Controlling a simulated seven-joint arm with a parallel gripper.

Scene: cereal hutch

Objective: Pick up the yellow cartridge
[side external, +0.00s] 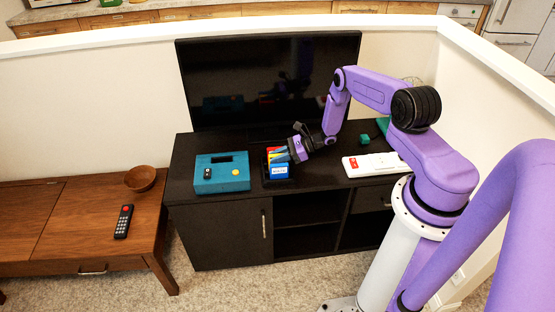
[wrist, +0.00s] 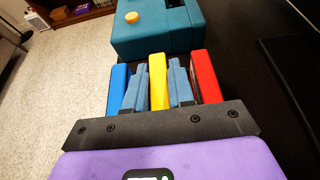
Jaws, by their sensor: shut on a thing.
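The yellow cartridge (wrist: 158,80) stands in the middle of the wrist view, between the two fingers of my gripper (wrist: 157,88). The fingers are closed on its two sides. A blue cartridge (wrist: 118,88) is to its left and a red cartridge (wrist: 206,78) to its right, each just outside a finger. In the side view my gripper (side external: 292,152) reaches down at the black cartridge holder (side external: 279,183) on the cabinet. The blue cartridge shows at the front of the holder. The yellow cartridge's lower part is hidden, so I cannot tell whether it is clear of the holder.
A teal console (side external: 222,173) with a yellow button sits left of the holder on the black cabinet (side external: 225,215). A white and red device (side external: 372,163) and a small green block (side external: 364,140) are to the right. A television (side external: 268,85) stands close behind.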

